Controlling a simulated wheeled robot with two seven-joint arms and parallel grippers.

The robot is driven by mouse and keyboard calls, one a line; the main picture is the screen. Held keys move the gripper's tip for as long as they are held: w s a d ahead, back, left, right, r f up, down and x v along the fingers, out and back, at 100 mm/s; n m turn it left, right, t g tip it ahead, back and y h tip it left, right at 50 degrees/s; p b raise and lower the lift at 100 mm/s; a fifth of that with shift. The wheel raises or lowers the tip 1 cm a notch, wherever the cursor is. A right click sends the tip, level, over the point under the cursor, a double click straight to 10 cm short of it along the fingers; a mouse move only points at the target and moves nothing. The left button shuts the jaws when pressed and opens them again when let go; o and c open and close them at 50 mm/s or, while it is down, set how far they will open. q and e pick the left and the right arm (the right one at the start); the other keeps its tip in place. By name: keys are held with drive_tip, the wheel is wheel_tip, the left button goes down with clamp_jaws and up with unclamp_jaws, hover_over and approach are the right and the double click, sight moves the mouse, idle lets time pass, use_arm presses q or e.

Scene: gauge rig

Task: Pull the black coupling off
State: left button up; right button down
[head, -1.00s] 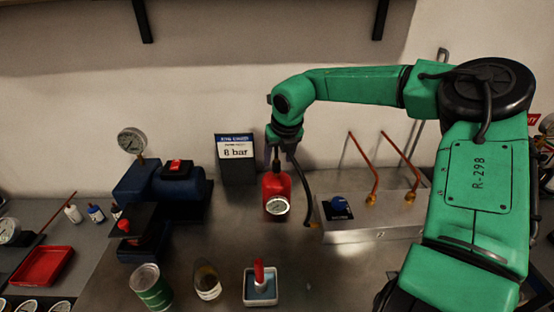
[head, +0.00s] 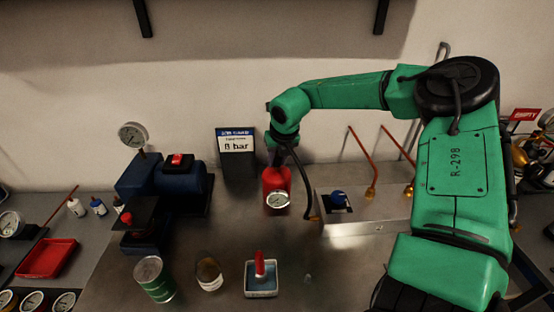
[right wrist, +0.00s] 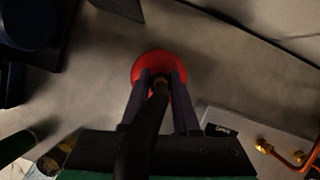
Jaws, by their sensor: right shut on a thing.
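A red gauge body (head: 276,179) with a white round dial (head: 277,200) stands on the bench in the middle of the head view. In the right wrist view the red body (right wrist: 142,66) shows as a round shape beyond the fingertips. My right gripper (head: 275,163) is above it, pointing down. In the right wrist view its two fingers (right wrist: 161,78) are shut around the black coupling (right wrist: 159,87) at the hose end, with a bit of brass showing there. The coupling appears on top of the red body; whether they are apart is hidden. My left gripper is not in view.
The black hose (head: 305,185) loops to the right, beside a metal box (head: 365,222) with a blue knob (head: 339,197) and copper pipes (head: 363,160). A green can (head: 154,279) and small tray (head: 261,292) are in front.

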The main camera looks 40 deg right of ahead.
drive_tip(key=shift+r, duration=0.15)
drive_tip(key=shift+r+p, duration=1)
drive_tip(key=shift+r, duration=1.5)
